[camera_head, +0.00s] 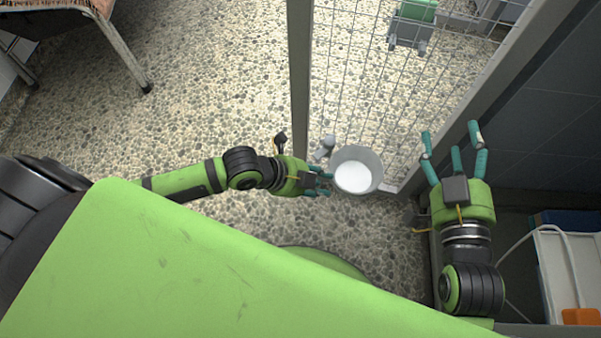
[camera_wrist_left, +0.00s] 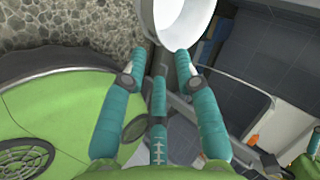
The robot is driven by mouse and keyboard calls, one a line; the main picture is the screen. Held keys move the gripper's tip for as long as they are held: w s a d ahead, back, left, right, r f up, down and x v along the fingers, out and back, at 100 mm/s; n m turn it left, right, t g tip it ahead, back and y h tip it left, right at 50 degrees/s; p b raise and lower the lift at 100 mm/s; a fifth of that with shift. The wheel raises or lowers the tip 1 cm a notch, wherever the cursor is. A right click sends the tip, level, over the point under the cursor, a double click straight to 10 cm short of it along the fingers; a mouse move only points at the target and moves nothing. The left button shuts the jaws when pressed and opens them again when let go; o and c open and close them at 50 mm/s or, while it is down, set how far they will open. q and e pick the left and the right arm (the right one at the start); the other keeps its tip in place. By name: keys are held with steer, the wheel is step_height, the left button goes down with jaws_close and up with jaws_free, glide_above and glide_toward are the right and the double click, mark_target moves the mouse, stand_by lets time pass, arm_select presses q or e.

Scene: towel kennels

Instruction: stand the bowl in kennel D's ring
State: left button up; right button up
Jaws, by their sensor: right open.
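The bowl (camera_head: 357,170) is white inside with a greyish outer wall. It appears at the foot of the mesh door, its open side up. My left gripper (camera_head: 328,184) is at the bowl's near left side, with its fingertips at the wall. In the left wrist view the bowl (camera_wrist_left: 188,18) shows at the top, just beyond the left fingertips (camera_wrist_left: 160,62). I cannot tell whether they grip it. My right gripper (camera_head: 452,140) is open and empty, to the right of the bowl beside the dark panels. I cannot make out the ring or a kennel D label.
The mesh door (camera_head: 370,70) stands behind the bowl, between a left post (camera_head: 300,80) and a right frame (camera_head: 490,90). A small grey fitting (camera_head: 325,148) is near the left post. A bench (camera_head: 115,45) stands at upper left. The pebbled floor (camera_head: 210,80) is clear left of the door.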

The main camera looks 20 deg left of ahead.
arm_select(q)
steer(key=p+v, duration=0.2)
steer(key=v, duration=0.4)
steer(key=w+d+r+n+t, duration=0.1)
steer(key=d+r+n+t, duration=0.3)
steer(key=n, duration=0.4)
steer(key=a+r+n+y, duration=0.2)
steer(key=a+n+y, duration=0.3)
steer(key=a+n, duration=0.3)
steer(key=n, duration=0.4)
steer(key=shift+w+r+n, duration=0.25)
steer(key=shift+w+n, duration=0.05)
steer(key=shift+n, duration=0.1)
arm_select(e)
steer(key=s+d+f+g+h, duration=0.1)
steer(key=s+d+f+g, duration=0.1)
steer(key=f, duration=0.4)
steer(key=s+d+f+m+g+h, duration=0.1)
steer(key=s+d+f+g+h, duration=0.1)
steer(key=f+g, duration=0.3)
steer(key=shift+s+d+f, duration=0.3)
steer(key=shift+s+f, duration=0.05)
steer(key=shift+s, duration=0.2)
